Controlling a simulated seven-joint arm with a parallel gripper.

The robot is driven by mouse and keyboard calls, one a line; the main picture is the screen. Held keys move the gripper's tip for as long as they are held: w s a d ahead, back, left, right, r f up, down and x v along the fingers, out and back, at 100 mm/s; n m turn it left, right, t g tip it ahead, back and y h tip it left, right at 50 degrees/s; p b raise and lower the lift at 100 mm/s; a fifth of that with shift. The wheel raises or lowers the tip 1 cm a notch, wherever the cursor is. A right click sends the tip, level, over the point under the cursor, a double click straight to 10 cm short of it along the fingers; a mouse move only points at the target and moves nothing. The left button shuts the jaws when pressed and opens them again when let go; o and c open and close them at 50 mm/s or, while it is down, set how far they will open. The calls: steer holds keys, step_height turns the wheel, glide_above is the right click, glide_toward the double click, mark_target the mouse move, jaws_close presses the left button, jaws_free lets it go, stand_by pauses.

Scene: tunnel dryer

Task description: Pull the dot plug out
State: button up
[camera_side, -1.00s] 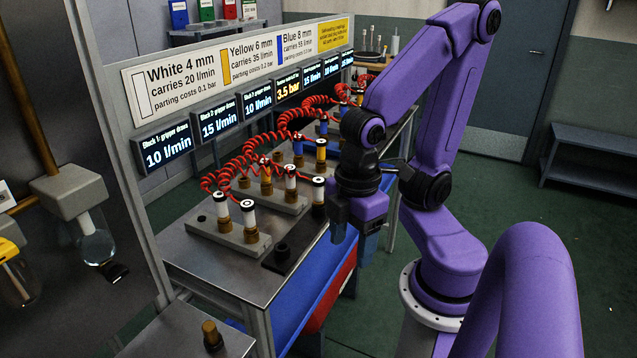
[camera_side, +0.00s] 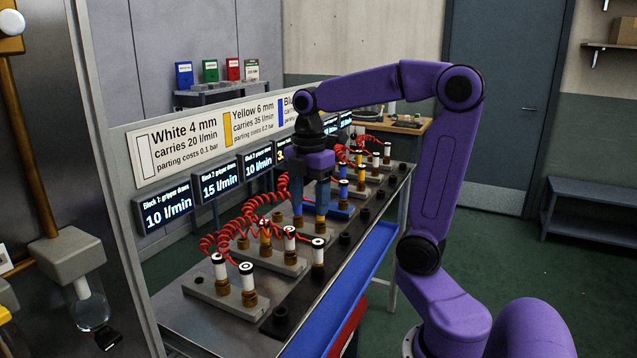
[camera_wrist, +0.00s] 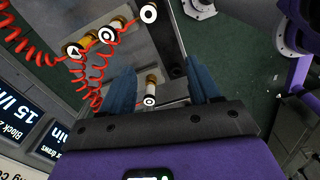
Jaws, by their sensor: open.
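White-banded plugs with marked caps stand in brass sockets, with red coiled hoses around them. In the wrist view one plug with a round mark (camera_wrist: 149,101) lies between my fingers, nearer the left one. Another round-marked plug (camera_wrist: 148,13) is at the top, with a ring-marked plug (camera_wrist: 106,35) and a triangle-marked plug (camera_wrist: 79,45) to its left. The marks are too small to tell which is the dot. My gripper (camera_wrist: 157,72) is open. In the side view my gripper (camera_side: 309,214) points down over the blocks beyond the nearest ones, its fingers hiding what is between them.
White plugs (camera_side: 219,268) stand on the nearest block, and one white plug (camera_side: 318,252) stands by the dark strip. A blue bin (camera_side: 345,275) hangs along the bench front. Flow displays (camera_side: 219,182) line the back. Red hoses (camera_side: 240,225) crowd the block tops.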

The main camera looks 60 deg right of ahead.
steer(key=r, duration=0.2)
glide_above(318, 241)
steer(key=shift+n, duration=0.3)
step_height(318, 241, down, 18)
steer(key=shift+s+r, duration=0.1)
stand_by(0.3)
jaws_close()
